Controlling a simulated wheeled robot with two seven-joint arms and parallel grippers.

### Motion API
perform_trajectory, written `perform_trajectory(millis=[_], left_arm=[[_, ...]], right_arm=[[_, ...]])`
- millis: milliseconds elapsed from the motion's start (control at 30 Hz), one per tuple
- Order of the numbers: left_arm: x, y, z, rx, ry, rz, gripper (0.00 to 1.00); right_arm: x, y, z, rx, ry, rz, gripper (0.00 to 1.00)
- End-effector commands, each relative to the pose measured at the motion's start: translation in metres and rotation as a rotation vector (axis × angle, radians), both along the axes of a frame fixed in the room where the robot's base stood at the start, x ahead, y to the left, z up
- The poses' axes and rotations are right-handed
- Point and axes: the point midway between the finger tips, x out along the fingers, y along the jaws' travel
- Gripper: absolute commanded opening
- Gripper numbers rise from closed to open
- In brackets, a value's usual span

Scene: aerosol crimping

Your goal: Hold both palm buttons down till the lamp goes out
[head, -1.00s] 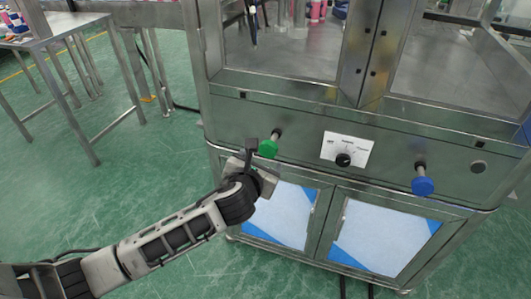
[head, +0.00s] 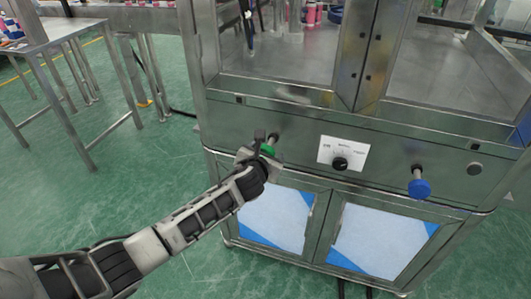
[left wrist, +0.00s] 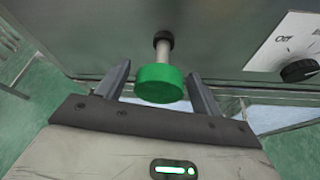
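The green palm button (head: 267,149) sticks out from the machine's front panel on a short stem. The blue palm button (head: 419,188) sticks out farther right on the same panel, with nothing near it. My left gripper (head: 266,142) is at the green button and partly hides it in the head view. In the left wrist view, the green button (left wrist: 160,84) sits between the two spread fingers of my left gripper (left wrist: 158,85), with gaps on both sides. I cannot tell whether the palm touches it. My right gripper is not in view. No lit lamp can be made out.
A white dial plate with a black knob (head: 340,163) sits between the buttons. A dark round fitting (head: 474,168) is at the panel's right. Cabinet doors (head: 272,220) lie below. A metal table (head: 52,33) stands at the left, with open green floor around it.

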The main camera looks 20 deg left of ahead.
Motion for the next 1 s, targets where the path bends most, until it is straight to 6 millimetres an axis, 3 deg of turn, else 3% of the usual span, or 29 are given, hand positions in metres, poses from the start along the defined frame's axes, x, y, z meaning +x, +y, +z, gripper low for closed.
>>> perform_trajectory(millis=[33,133,700,767,933,1000], left_arm=[[-0.0001,0.0001,0.0,0.0,0.0,0.0,0.52],[-0.0003,0.0001,-0.0001,0.0,0.0,0.0,0.24],[0.0019,-0.0003,-0.0004,0.0,0.0,-0.001,0.23],[0.0019,-0.0003,-0.0004,0.0,0.0,-0.001,0.23],[0.0019,-0.0003,-0.0004,0.0,0.0,-0.001,0.23],[0.0019,-0.0004,-0.0005,0.0,0.0,-0.001,0.23]], right_arm=[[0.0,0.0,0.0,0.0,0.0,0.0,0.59],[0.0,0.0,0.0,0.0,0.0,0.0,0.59],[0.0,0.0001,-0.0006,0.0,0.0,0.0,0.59],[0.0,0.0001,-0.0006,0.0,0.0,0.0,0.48],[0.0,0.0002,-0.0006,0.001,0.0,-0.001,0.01],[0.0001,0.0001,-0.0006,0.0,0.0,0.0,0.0]])
